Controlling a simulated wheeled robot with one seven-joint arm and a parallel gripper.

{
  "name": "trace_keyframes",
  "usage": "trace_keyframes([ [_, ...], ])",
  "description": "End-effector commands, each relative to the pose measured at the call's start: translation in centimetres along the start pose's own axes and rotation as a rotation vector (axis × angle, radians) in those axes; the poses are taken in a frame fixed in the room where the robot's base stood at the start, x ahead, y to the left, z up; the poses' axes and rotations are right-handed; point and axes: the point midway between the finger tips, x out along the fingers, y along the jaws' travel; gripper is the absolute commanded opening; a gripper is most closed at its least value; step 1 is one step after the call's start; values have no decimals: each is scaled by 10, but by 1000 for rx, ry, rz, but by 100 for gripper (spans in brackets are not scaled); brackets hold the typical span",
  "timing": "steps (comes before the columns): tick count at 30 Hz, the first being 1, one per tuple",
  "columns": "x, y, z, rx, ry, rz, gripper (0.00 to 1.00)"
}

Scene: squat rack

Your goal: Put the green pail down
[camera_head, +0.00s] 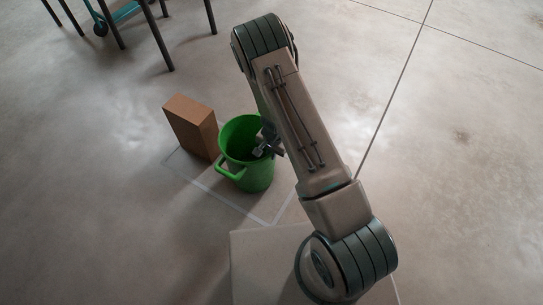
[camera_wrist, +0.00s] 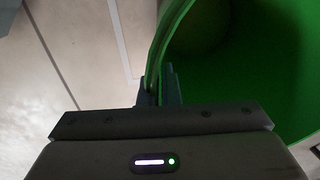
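The green pail (camera_head: 252,178) stands upright near the middle of the head view, with a side handle at its lower left. My gripper (camera_head: 266,147) is at the pail's rim on the right, partly hidden by my arm. In the wrist view, the fingers of my gripper (camera_wrist: 159,85) are on either side of the rim of the green pail (camera_wrist: 250,60), closed on it. The pail's inside shows and looks empty where visible. I cannot tell whether its base touches the floor.
A brown box (camera_head: 190,126) stands close to the pail on its left. Pale lines (camera_head: 238,208) mark a rectangle on the floor around them. Dark-legged furniture (camera_head: 160,40) is at the upper left. The floor (camera_head: 450,160) on the right is clear.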

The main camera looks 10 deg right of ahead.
Motion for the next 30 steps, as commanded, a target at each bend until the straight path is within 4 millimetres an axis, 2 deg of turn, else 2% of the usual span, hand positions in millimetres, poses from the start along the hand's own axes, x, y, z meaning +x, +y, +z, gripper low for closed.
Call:
trace_keyframes([
  [2, 10, 0, 0, 1, 1, -2, 0],
  [12, 12, 0, 0, 0, 1, -2, 0],
  [14, 11, 0, 0, 0, 1, -1, 14],
  [15, 11, 0, 0, 0, 0, -1, 25],
  [26, 7, 0, 0, 0, 1, 0, 25],
  [30, -14, 0, -1, -1, 3, -2, 25],
])
